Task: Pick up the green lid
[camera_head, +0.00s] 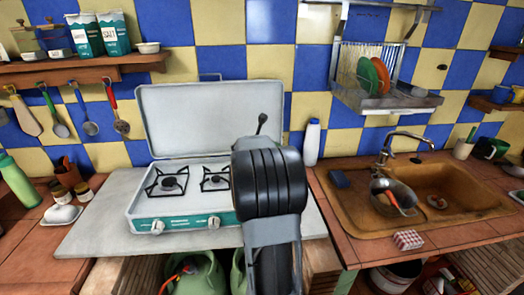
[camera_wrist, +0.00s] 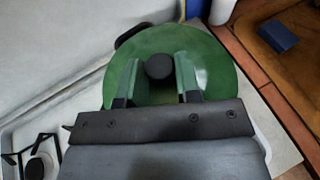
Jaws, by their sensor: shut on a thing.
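The green lid (camera_wrist: 215,60) shows in the wrist view as a round green disc with a black knob (camera_wrist: 159,66) at its centre. My gripper (camera_wrist: 160,62) has one finger on each side of the knob and is shut on the lid. A black handle (camera_wrist: 131,34) sticks out at the lid's upper left edge; what it belongs to is hidden. In the head view my arm hides the lid and the fingertips. A thin black handle (camera_head: 262,121) shows above my arm there.
A white gas stove (camera_head: 145,212) with a raised cover (camera_head: 200,115) stands left of my arm. A white bottle (camera_head: 312,143) stands behind to the right. A blue sponge (camera_head: 340,179) lies by the brown sink (camera_head: 440,212). The grey counter in front of the stove is clear.

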